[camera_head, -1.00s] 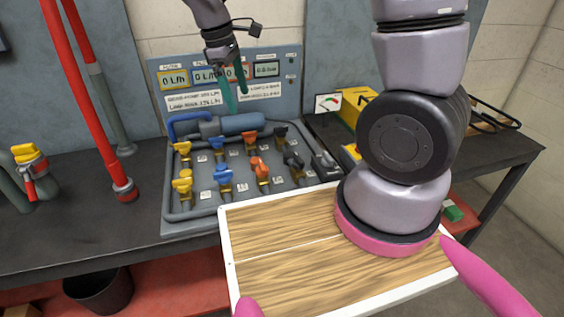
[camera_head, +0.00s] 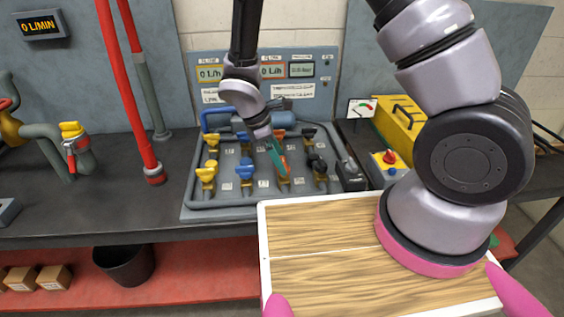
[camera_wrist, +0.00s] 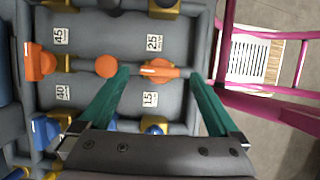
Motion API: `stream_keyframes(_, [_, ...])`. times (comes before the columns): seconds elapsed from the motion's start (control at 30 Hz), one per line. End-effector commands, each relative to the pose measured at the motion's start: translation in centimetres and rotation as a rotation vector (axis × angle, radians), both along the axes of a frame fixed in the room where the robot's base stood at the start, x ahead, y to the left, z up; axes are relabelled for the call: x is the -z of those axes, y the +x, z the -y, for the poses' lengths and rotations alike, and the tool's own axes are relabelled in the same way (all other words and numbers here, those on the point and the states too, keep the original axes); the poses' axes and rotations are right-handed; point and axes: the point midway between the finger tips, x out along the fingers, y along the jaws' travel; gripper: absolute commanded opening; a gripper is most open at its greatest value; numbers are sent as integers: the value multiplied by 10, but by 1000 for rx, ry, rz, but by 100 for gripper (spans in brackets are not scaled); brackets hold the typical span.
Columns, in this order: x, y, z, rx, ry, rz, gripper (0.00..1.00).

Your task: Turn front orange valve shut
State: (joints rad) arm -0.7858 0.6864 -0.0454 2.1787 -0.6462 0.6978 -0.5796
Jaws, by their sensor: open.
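The front orange valve (camera_wrist: 160,70) shows in the wrist view as an orange handle, lying between and just beyond the tips of my gripper (camera_wrist: 157,77). The teal fingers are apart and hold nothing; I cannot tell whether either touches the handle. In the head view my gripper (camera_head: 279,160) hangs over the orange column of the grey valve panel (camera_head: 228,204) and mostly hides the front orange valve. A rear orange valve (camera_wrist: 40,65) and a round orange part (camera_wrist: 107,66) also show in the wrist view.
Yellow valves (camera_head: 207,172) and blue valves (camera_head: 245,168) stand left of the orange column, and black-handled valves (camera_head: 318,165) stand right, close to my gripper. Gauges and labels are behind. A yellow box (camera_head: 400,130) and a red-knobbed control box (camera_head: 389,163) stand right of the panel.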

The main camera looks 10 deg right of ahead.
Motion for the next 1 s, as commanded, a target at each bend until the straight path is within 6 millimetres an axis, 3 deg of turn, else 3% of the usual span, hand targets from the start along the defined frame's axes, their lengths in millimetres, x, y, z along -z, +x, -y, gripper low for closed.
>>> stream_keyframes(0.2, [18, 0, 8, 0, -1, -1, 98])
stream_keyframes(0.5, [19, 0, 8, 1, 0, 0, 98])
stream_keyframes(0.73, [19, 0, 8, 1, 0, 0, 12])
stream_keyframes(1.0, [19, 1, 8, 28, 1, 1, 12])
